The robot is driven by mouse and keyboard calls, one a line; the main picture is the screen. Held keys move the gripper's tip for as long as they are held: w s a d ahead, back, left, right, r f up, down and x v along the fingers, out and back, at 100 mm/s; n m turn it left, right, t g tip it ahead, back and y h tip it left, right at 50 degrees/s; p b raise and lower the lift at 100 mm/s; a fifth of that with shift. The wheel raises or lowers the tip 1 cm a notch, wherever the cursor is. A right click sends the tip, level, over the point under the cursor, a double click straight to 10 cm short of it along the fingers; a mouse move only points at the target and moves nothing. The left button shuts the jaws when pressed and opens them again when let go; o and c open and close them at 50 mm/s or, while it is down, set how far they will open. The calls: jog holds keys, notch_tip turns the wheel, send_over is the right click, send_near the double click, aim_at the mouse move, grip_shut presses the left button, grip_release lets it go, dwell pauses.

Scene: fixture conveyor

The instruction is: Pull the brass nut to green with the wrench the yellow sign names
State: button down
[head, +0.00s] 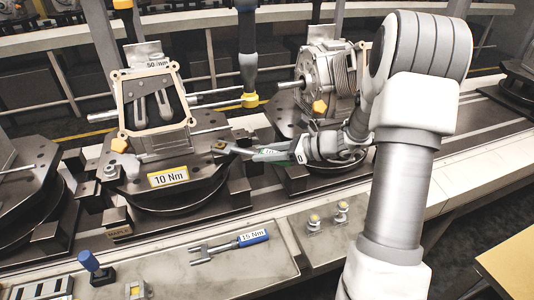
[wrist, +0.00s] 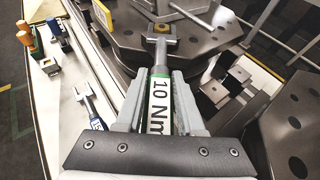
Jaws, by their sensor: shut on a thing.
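My gripper (head: 288,156) is shut on a green-handled wrench labelled 10 Nm (wrist: 159,105). The wrench reaches left over the fixture plate, and its open-ended head (wrist: 160,38) is at a small brass nut (head: 219,145). The nut also shows at the wrench head in the wrist view (wrist: 162,28). I cannot tell whether the jaws are fully around it. The yellow-framed sign (head: 168,177) on the fixture front reads 10 Nm; its edge shows in the wrist view (wrist: 102,12). No green mark by the nut can be made out.
A blue-handled wrench labelled 15 Nm (head: 252,238) lies on the front ledge (head: 200,275). A framed housing (head: 155,105) stands on the fixture behind the nut. A finned motor housing (head: 325,75) stands to the right. Small knobs (head: 342,207) sit on the ledge.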

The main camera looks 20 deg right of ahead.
jog(key=shift+a+f, duration=0.1)
jog(key=shift+s+a+f+m+t+h+b, duration=0.1)
jog(key=shift+s+a+m+t+h+b, duration=0.7)
jog(key=shift+s+m+b, duration=0.25)
dwell(0.7)
jog(key=shift+w+d, duration=0.1)
jog(key=shift+w, duration=0.1)
dwell(0.4)
jog(key=shift+w+d+r+n, duration=0.1)
jog(key=shift+r+n, duration=0.15)
jog(key=shift+w+d+y+p, duration=0.15)
jog(key=shift+y+p, duration=0.25)
